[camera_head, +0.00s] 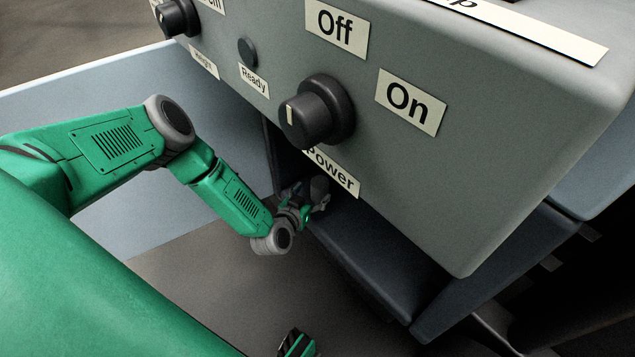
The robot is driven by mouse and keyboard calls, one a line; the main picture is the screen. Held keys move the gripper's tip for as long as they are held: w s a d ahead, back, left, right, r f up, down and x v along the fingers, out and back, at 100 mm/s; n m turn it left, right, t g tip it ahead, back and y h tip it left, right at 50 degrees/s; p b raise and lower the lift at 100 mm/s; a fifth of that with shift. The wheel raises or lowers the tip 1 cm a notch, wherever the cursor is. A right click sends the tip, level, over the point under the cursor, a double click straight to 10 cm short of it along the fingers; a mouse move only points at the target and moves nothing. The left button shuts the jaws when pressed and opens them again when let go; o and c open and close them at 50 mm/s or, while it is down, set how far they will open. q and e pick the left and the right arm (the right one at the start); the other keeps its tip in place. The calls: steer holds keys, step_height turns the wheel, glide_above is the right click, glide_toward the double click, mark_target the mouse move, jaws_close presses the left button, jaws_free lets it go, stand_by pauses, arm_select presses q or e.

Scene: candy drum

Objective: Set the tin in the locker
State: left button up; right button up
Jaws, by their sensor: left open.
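My left gripper (318,190) is at the mouth of a dark compartment (375,250) under the grey control panel. It is open, and its fingers are small and in shadow. I cannot make out the tin; nothing clearly shows between the fingers. The dark compartment has a floor and a left side wall, and the panel's lower edge hides its upper inside. I cannot tell whether it is the locker.
The grey control panel (480,150) overhangs the compartment closely above my left gripper. A power knob (318,110) juts from it between Off and On labels. A pale blue wall (70,95) stands at the left. Bare brown floor (190,270) lies below.

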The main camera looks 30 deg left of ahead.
arm_select(q)
steer(key=p+v, duration=0.1)
steer(key=v, duration=0.5)
steer(key=shift+p, duration=0.4)
steer(key=shift+s+r, duration=0.1)
steer(key=shift+s, duration=0.05)
